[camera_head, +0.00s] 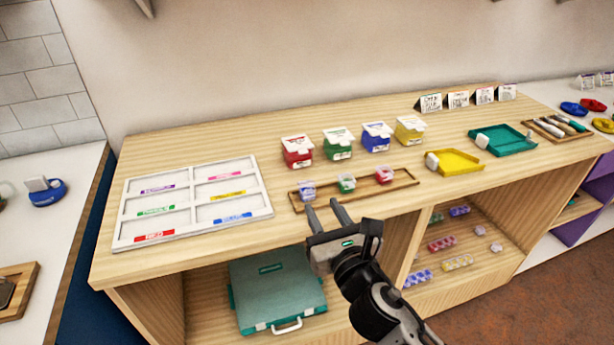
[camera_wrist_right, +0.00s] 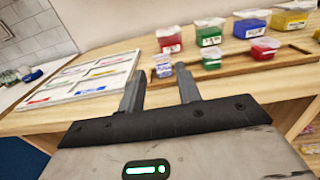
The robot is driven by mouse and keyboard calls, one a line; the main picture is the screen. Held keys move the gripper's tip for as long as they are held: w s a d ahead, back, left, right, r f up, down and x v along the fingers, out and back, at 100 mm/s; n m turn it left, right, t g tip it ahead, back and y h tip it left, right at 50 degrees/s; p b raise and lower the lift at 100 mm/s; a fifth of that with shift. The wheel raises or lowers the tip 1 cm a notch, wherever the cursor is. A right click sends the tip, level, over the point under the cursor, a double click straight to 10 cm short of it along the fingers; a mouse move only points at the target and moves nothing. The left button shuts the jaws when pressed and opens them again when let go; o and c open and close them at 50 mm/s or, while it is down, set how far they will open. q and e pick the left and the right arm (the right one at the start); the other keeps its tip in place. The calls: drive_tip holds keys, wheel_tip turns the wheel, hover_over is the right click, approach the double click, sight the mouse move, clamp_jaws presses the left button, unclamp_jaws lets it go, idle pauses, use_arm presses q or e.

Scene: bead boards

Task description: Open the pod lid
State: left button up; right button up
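Three small clear pods stand in a row on a shallow wooden tray (camera_head: 405,179): a blue-purple pod (camera_head: 307,190) at the left, a green pod (camera_head: 346,183) in the middle and a red pod (camera_head: 384,174) at the right. Their pale lids look shut, but they are too small to be sure. My right gripper (camera_head: 322,205) is open and empty, just in front of the tray's left part. In the right wrist view the blue-purple pod (camera_wrist_right: 163,70) shows beyond and between the two fingertips, apart from them. My left gripper is out of view.
Red (camera_head: 297,152), green (camera_head: 338,144), blue (camera_head: 376,137) and yellow (camera_head: 410,130) bins stand behind the tray. A white sorting board (camera_head: 120,243) with coloured labels lies at the left. Yellow (camera_head: 455,163) and teal (camera_head: 505,140) trays lie at the right. A teal case (camera_head: 275,290) sits below.

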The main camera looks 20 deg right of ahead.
sight(307, 182)
drive_tip(key=w, duration=1)
drive_tip(key=shift+a, duration=0.2)
drive_tip(key=c, duration=0.7)
drive_tip(key=shift+o, duration=0.2)
